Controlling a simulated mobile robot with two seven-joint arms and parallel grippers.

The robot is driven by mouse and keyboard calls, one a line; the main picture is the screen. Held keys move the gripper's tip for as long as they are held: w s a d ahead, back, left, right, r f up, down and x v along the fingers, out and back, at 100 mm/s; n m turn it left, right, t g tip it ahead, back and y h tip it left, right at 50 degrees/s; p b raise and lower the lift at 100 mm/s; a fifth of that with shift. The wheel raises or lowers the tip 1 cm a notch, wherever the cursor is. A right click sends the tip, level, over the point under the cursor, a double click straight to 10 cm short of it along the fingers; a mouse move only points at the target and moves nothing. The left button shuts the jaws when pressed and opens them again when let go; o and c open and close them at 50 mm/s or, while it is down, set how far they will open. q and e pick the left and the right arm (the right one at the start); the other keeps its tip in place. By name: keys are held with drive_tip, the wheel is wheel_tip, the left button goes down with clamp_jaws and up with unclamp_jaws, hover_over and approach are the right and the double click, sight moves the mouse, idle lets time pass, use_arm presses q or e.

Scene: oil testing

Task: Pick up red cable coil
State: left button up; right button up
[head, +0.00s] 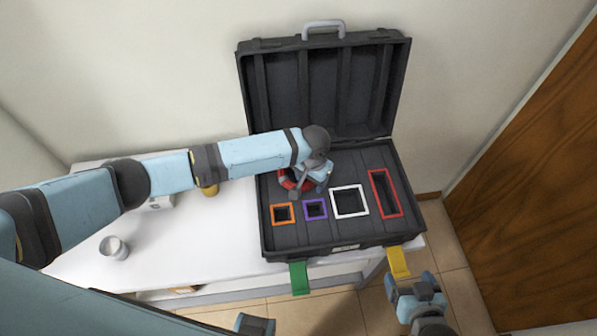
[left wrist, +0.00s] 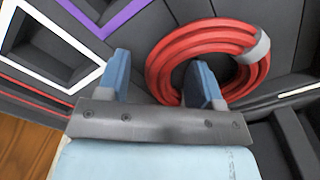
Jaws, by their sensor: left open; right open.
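The red cable coil (head: 284,183) lies in the open black case, partly hidden by my left gripper in the head view. In the left wrist view the coil (left wrist: 185,40) is a thick red ring with a grey band at its right. My left gripper (head: 309,183) is open over it. In the left wrist view (left wrist: 160,80) one finger appears over the coil's hole and the other outside its rim, with the coil's near side between them. Contact cannot be told. My right gripper (head: 411,284) is open and empty, in front of the case at lower right.
The black case (head: 330,238) stands on a white table (head: 180,235), its lid (head: 322,85) raised behind. Orange (head: 283,223), purple (head: 316,217), white (head: 349,215) and red (head: 398,208) frames surround slots. A grey cup (head: 114,247) stands on the left, with free tabletop around it.

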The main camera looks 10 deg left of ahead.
use_arm(q)
drive_tip(key=c, duration=1)
drive_tip(key=shift+r, duration=0.1)
